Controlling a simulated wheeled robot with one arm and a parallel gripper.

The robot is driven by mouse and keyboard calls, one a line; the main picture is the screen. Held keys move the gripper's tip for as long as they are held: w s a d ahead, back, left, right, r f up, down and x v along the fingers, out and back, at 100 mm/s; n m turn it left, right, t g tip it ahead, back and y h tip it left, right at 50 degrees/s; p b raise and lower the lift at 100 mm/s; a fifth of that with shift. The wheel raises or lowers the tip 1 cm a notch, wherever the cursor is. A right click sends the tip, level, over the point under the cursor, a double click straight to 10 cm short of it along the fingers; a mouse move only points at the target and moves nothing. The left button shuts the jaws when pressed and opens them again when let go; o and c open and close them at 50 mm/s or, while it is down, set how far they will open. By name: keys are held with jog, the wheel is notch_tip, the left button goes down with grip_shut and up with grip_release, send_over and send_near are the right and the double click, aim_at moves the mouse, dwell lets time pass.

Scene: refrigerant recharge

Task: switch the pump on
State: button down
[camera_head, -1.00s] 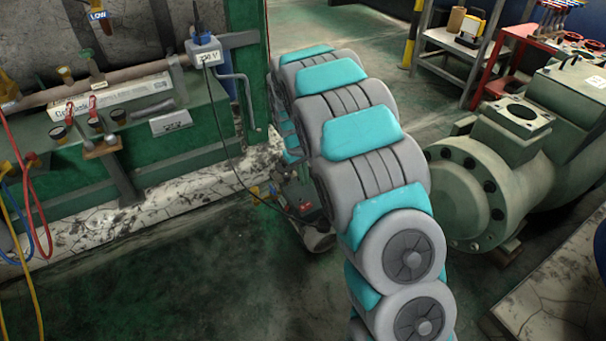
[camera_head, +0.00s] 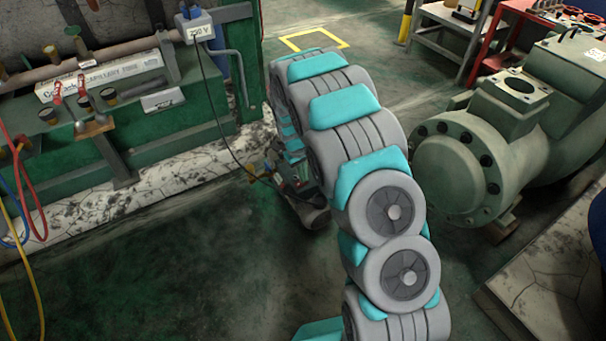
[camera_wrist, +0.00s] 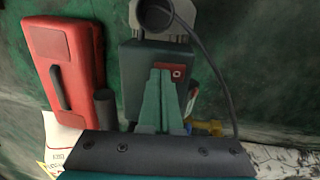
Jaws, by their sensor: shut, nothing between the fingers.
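The pump (camera_head: 305,205) stands on the floor near the green frame, partly hidden behind my arm in the head view. In the wrist view the pump (camera_wrist: 131,75) shows as a dark grey-green body with a dark round part and a pale ribbed part at the top. A small red switch plate with a light mark (camera_wrist: 177,72) sits on it. My gripper (camera_wrist: 163,72) is shut and empty, its green fingers pointing at the pump just beside the switch plate. I cannot tell whether the fingertips touch it. My gripper is hidden in the head view.
A dark cable runs from the 230 V box (camera_head: 195,25) down to the pump. A red case (camera_wrist: 68,70) with a black handle lies left of the pump. A large green compressor (camera_head: 460,165) stands right of my arm. Hoses hang at far left.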

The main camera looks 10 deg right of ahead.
aim_at(297, 184)
jog(key=shift+y+p, duration=0.3)
jog(key=shift+p, duration=0.1)
jog(key=shift+d+f, duration=0.15)
jog(key=shift+f, duration=0.1)
jog(key=shift+s+a, duration=0.25)
jog(key=shift+a, duration=0.6)
jog(key=shift+r, duration=0.15)
notch_tip(297, 184, up, 14)
jog(key=p, duration=0.1)
jog(key=shift+a+p, duration=0.35)
jog(key=shift+a, duration=0.05)
